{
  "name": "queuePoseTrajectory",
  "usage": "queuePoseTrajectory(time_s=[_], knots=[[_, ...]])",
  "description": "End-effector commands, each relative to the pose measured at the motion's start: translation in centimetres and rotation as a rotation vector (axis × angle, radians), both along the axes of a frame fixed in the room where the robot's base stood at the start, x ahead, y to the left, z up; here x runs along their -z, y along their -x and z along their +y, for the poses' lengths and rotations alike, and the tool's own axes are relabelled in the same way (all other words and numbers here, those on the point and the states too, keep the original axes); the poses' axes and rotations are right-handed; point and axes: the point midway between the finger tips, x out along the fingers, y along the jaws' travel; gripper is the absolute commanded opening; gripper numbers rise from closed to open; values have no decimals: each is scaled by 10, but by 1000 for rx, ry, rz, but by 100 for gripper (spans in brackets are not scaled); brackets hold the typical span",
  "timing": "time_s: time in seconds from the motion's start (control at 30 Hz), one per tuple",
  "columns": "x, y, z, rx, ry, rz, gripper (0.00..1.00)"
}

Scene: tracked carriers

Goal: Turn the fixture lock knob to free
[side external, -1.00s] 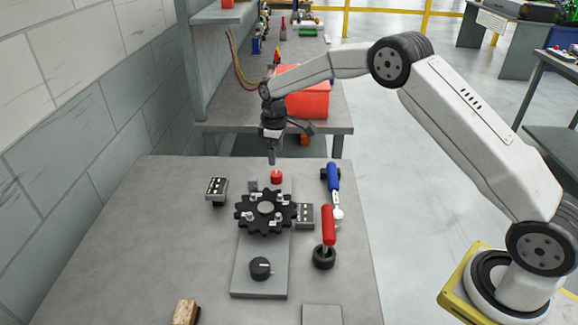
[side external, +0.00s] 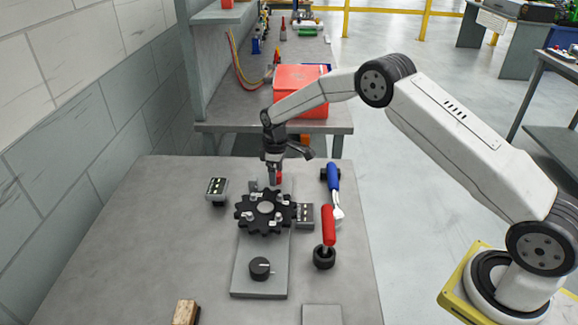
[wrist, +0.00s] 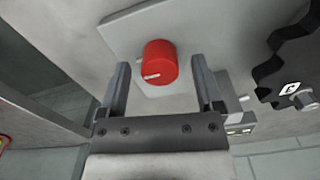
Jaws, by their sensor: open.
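A red round knob (side external: 279,177) with a white mark on its face stands at the far end of a grey plate (side external: 262,252). My gripper (side external: 273,182) is open, pointing down at the red knob and hiding part of it. In the wrist view the red knob (wrist: 160,58) shows between the two fingers (wrist: 160,66), with a visible gap on each side. A black knob (side external: 260,268) with a white line pointing right sits at the plate's near end. Which knob is the fixture lock is not labelled.
A black toothed wheel (side external: 265,211) with several small metal parts lies between the knobs. Small grey boxes (side external: 216,190) (side external: 305,216) flank it. A red-handled tool (side external: 328,225) and a blue-handled tool (side external: 333,177) are on the right. The table's left side is clear.

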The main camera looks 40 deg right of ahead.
Motion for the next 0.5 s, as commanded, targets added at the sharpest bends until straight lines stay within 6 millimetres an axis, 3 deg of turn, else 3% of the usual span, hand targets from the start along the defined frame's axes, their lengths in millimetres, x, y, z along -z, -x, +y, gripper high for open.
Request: queuePoseTrajectory(time_s=[0.37, 0.4, 0.5], knots=[[6, 0, 0, 0, 0, -2, 84], [6, 0, 0, 0, 0, -1, 81], [6, 0, 0, 0, 0, -1, 49]])
